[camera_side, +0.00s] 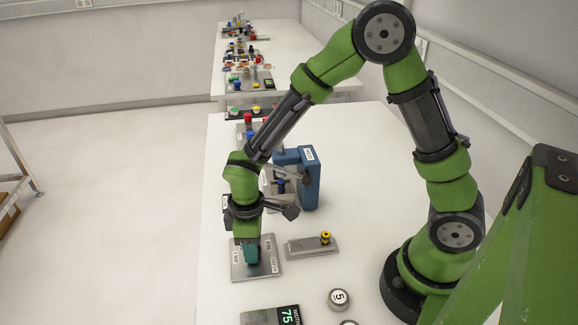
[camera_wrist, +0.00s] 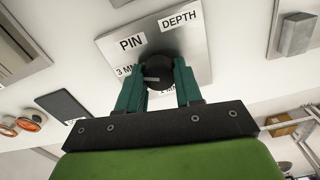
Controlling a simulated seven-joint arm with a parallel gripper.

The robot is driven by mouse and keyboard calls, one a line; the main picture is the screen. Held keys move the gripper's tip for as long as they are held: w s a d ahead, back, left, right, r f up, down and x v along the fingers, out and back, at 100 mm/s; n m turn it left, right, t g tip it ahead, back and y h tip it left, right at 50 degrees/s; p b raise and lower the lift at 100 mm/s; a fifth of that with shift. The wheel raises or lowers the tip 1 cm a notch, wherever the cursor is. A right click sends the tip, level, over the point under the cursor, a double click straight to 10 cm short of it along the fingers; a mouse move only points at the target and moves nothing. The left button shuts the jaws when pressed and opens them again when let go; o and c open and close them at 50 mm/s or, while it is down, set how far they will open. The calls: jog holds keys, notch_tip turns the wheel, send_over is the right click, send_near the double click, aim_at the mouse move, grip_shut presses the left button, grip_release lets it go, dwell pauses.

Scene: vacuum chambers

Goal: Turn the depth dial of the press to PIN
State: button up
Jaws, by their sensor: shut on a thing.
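The depth dial (camera_wrist: 157,70) is a round black knob with a light pointer mark, on a square metal plate (camera_wrist: 197,62). The mark lies roughly sideways, its left end toward the 3 MM label (camera_wrist: 126,70); its exact setting is hard to read. The PIN label (camera_wrist: 132,41) is up and left of the dial, beside the DEPTH label (camera_wrist: 179,19). Another label below the dial is mostly hidden. My gripper (camera_wrist: 160,82) has its teal fingers shut on the dial's two sides. In the side view my gripper (camera_side: 250,255) points down at the plate (camera_side: 240,271) and hides the dial.
The blue press (camera_side: 309,180) stands behind the plate. A box with a green 75 display (camera_side: 288,316) and a round 5 weight (camera_side: 340,298) are in front. Several more devices line the back tables.

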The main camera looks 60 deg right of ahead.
jog(key=m, duration=0.3)
jog(key=shift+w+a+m, duration=0.1)
jog(key=shift+m, duration=1.9)
jog(key=o, duration=1)
notch_tip(320, 180, up, 17)
jog(key=shift+f, duration=0.1)
